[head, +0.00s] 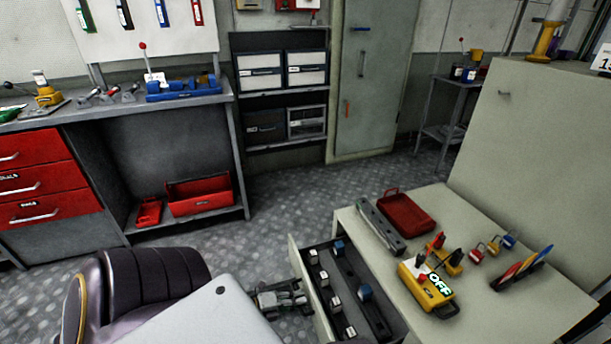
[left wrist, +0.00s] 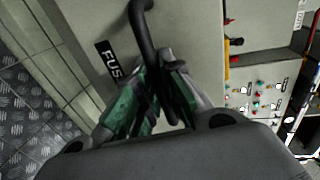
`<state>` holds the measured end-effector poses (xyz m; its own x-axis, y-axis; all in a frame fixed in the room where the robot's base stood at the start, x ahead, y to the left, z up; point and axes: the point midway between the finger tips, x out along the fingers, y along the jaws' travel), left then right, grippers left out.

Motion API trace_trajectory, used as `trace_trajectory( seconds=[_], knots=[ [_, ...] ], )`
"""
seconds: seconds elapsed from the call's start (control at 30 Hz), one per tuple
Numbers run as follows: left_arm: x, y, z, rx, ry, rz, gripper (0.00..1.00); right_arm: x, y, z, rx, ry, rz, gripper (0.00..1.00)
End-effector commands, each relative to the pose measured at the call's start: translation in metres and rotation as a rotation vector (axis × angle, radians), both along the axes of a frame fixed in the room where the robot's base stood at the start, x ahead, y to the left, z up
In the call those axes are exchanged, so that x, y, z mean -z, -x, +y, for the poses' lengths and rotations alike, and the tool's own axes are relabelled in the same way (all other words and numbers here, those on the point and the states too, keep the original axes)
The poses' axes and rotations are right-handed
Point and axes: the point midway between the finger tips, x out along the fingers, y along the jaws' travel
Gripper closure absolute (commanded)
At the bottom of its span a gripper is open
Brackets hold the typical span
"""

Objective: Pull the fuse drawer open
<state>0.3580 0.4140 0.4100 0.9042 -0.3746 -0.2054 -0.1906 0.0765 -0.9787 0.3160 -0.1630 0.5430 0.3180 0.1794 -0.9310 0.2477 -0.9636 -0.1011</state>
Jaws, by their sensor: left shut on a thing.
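The fuse drawer (head: 318,303) is pulled out from the cream cabinet, and several fuses with pale and blue tops show inside it in the head view. My left gripper (head: 280,297) is at the drawer's front, left of it in the head view. In the left wrist view my left gripper (left wrist: 160,105) is shut on the black drawer handle (left wrist: 146,40), with its green-padded fingers on either side of the bar. A black label (left wrist: 110,62) reading "FUS" is on the drawer front beside the handle; the rest is cut off. My right gripper is in neither view.
The cream cabinet top (head: 480,305) holds a yellow device (head: 428,290) reading "OFF", a red tray (head: 405,212) and small padlocks. A workbench with red drawers (head: 40,180) stands at the left. The patterned floor (head: 290,195) between is clear.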

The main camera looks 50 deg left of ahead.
Motion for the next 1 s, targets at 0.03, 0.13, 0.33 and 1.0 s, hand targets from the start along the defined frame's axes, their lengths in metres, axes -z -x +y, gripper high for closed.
trace_trajectory(
  seconds=[0.03,0.13,0.33,1.0],
  knots=[
    [0.0002,0.0028,0.0008,-0.001,0.000,0.002,1.00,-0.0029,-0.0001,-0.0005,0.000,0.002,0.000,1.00],
    [0.0005,0.0052,0.0017,-0.001,0.000,0.001,1.00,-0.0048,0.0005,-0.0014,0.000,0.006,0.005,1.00],
    [0.0009,0.0058,0.0020,0.000,0.001,0.001,1.00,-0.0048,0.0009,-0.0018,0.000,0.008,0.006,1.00],
    [0.0001,0.0054,0.0022,0.000,0.000,0.000,0.68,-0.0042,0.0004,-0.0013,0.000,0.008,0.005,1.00]
  ],
)
